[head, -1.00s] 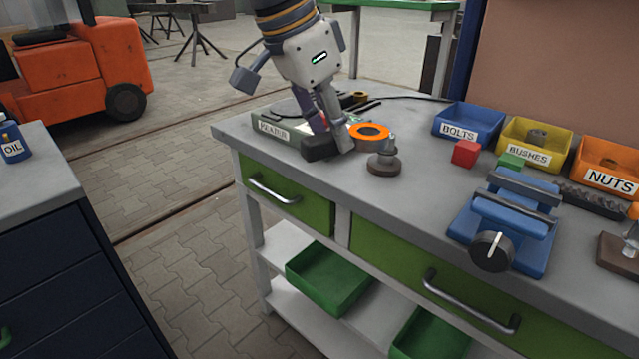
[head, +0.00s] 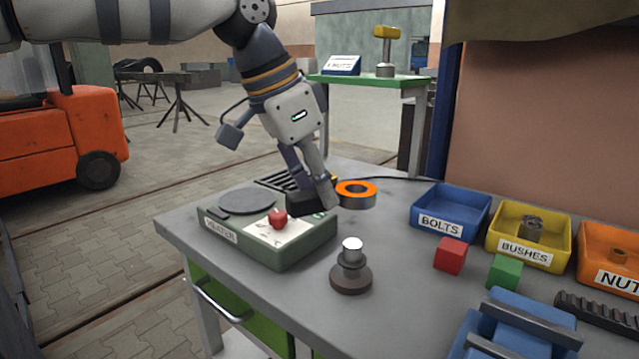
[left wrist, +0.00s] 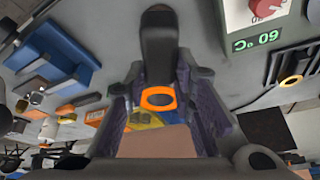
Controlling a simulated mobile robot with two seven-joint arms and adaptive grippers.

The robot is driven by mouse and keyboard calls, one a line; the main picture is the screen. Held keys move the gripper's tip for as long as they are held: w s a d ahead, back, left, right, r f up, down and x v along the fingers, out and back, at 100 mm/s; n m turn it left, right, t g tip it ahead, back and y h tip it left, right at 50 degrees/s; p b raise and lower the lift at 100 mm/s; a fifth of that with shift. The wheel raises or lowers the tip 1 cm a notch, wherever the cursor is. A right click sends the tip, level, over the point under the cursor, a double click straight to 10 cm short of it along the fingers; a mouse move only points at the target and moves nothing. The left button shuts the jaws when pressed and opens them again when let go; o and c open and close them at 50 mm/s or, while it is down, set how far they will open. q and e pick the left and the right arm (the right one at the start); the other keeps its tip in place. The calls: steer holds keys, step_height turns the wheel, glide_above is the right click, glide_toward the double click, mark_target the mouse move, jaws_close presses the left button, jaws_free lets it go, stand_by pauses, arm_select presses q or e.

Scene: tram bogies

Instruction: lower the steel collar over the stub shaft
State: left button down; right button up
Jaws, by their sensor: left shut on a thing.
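My left gripper (head: 322,198) comes down from the upper left in the head view, beside the heater. It is shut on the steel collar (head: 356,199), a short grey ring with a glowing orange top face. The collar also shows between the fingers in the left wrist view (left wrist: 158,107). The stub shaft (head: 351,258) stands upright on a dark round base on the bench, nearer to me than the collar. Its bright top is bare, and the collar is apart from it. I cannot tell the collar's exact height. My right gripper is not in view.
The green heater (head: 283,250), with a red knob, sits left of the shaft. The bolts tray (head: 450,213), bushes tray (head: 555,258), red block (head: 450,255), green block (head: 504,271) and blue vise (head: 520,338) lie to the right. Bare bench surrounds the shaft.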

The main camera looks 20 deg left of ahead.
mark_target(288, 205)
arm_select(q)
steer(key=shift+s+r, duration=0.1)
step_height(288, 205, down, 6)
steer(key=shift+r, duration=0.1)
stand_by(0.4)
steer(key=shift+f, duration=3.35)
stand_by(0.7)
steer(key=c, duration=1.3)
jaws_free()
steer(key=v, duration=1.2)
